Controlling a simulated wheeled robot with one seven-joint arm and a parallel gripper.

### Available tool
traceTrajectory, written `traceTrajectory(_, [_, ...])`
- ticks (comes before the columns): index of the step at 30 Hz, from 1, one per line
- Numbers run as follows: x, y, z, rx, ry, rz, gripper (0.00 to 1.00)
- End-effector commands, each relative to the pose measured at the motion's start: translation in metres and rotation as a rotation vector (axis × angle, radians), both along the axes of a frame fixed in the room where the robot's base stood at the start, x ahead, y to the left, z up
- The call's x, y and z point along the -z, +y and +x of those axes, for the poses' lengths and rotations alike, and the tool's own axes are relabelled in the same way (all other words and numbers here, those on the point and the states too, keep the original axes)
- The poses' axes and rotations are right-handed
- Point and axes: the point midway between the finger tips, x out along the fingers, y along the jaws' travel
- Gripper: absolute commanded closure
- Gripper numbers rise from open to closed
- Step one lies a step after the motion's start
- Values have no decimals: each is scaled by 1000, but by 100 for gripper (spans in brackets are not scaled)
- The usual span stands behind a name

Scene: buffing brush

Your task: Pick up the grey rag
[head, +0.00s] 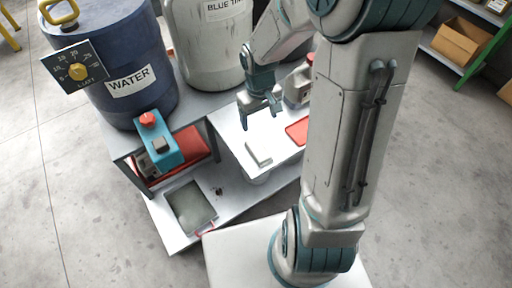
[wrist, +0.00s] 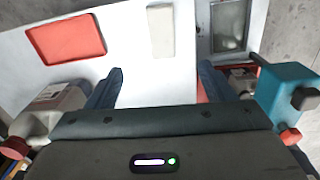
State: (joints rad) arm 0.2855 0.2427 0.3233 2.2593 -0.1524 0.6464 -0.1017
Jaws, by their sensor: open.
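A pale grey folded block, which looks like the rag, lies flat on the white table (head: 232,128) near its front edge (head: 258,153). In the wrist view the rag (wrist: 160,30) is ahead of the fingers, roughly centred between them. My gripper (head: 262,116) is open and empty above the table, behind the rag in the head view and apart from it. In the wrist view its two fingers (wrist: 161,70) stand wide apart with bare table between them.
A red tray (head: 298,131) lies right of the rag. A grey jug (head: 297,90) stands behind it. A lower metal tray (head: 190,207) is at front left. A blue WATER barrel (head: 115,65) and a whitish barrel (head: 210,50) stand behind.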

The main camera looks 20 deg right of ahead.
Motion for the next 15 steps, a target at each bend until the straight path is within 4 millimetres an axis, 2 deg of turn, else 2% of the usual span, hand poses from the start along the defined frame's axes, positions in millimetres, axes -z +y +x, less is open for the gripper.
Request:
traceTrajectory(1, [14,0,2,-5,8,7,24])
traceTrajectory(7, [39,2,5,-16,15,17,24])
traceTrajectory(15, [91,2,5,-16,15,16,24])
